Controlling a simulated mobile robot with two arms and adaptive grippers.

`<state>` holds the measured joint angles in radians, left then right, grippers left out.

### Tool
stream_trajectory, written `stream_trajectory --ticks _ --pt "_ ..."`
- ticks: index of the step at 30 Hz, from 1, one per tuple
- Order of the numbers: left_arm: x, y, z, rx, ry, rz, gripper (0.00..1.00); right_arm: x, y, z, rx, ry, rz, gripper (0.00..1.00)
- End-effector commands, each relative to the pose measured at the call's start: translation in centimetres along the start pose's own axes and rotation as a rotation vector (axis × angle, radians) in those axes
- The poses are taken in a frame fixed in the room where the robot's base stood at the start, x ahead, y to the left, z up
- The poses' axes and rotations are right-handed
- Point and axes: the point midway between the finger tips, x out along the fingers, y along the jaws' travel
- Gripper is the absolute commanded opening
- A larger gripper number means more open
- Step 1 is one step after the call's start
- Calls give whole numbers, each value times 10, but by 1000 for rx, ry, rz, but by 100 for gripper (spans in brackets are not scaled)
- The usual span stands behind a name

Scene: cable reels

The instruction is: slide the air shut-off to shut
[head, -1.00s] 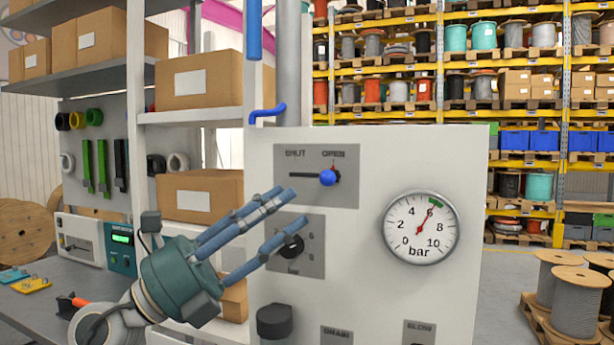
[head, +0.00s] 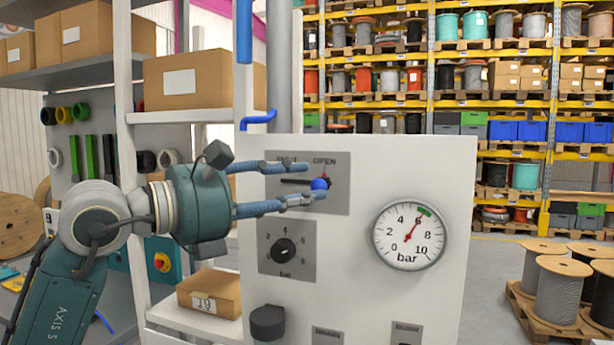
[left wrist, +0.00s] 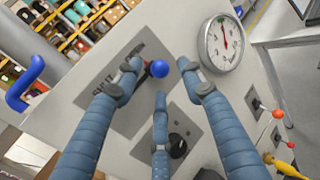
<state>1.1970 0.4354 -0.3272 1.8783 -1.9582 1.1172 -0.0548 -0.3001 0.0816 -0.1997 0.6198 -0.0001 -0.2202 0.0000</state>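The air shut-off is a blue ball knob (head: 319,184) on a slot in a grey plate (head: 335,203) marked SHUT at the left and OPEN at the right. The knob stands at the OPEN end, beside a small red pointer. My left gripper (head: 322,181) is open, its blue-grey fingers reaching from the left across the plate. In the left wrist view the blue knob (left wrist: 160,69) shows beyond and between the spread fingertips. I cannot tell whether any finger touches it. My right gripper is not in view.
A pressure gauge (head: 409,236) reads about 6 bar right of the plate. A black rotary dial (head: 284,251) sits below it, and a dark knob (head: 267,322) lower down. Shelves with a cardboard box (head: 187,80) stand at the left.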

Motion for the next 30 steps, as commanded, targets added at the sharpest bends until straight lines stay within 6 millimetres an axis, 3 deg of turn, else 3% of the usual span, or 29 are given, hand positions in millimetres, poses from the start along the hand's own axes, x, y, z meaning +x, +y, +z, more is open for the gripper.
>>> stream_trajectory --ticks 6,15,21,30 --pt "21 0 1 -1 -1 -1 40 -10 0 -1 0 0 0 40" --pt "23 0 -1 0 0 0 40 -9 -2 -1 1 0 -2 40" --pt "23 0 -1 -1 0 0 2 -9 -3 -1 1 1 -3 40" --pt "17 10 -4 -2 2 4 0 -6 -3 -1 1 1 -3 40"
